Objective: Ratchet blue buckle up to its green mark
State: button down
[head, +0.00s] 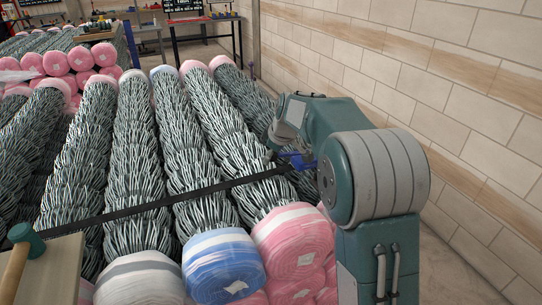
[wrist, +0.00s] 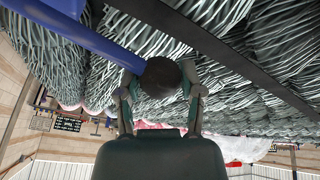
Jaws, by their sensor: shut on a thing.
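The blue buckle (head: 298,160) sits on a black strap (head: 150,208) stretched across the wire rolls, partly hidden behind my arm in the head view. In the wrist view, a long blue lever (wrist: 85,32) of the buckle runs from the upper left to a round dark knob (wrist: 160,73). My gripper (wrist: 159,92) is shut on this knob, one finger on each side. The strap also crosses the upper right of the wrist view (wrist: 228,55). I cannot make out a green mark in either view.
Rolls of woven wire with pink, white and blue wrapped ends (head: 222,268) fill the floor on the left. A green-headed mallet (head: 25,238) lies on a bench at lower left. A block wall (head: 450,90) stands close on the right. Workbenches are at the back.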

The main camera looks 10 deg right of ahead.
jog(key=shift+d+r, duration=0.1)
jog(key=shift+r, duration=0.15)
jog(key=r+y, duration=0.1)
jog(key=d+r+y, duration=0.1)
jog(key=r+y, duration=0.1)
jog(key=y, duration=0.1)
jog(key=shift+w+d+r+m+g, duration=0.2)
jog(key=shift+d+m+g, duration=0.1)
jog(key=shift+m, duration=0.1)
jog(key=shift+w+d+r+m+y, duration=0.1)
jog(key=shift+d+r+m+y, duration=0.1)
jog(key=shift+d+r+y, duration=0.5)
jog(key=shift+w+d+r+m+y, duration=0.15)
jog(key=shift+d+r+y, duration=0.3)
jog(key=shift+y, duration=0.45)
jog(key=shift+r, duration=0.1)
jog(key=shift+c, duration=1.1)
grip_release()
jog(key=v, duration=1.2)
jog(key=shift+w, duration=0.25)
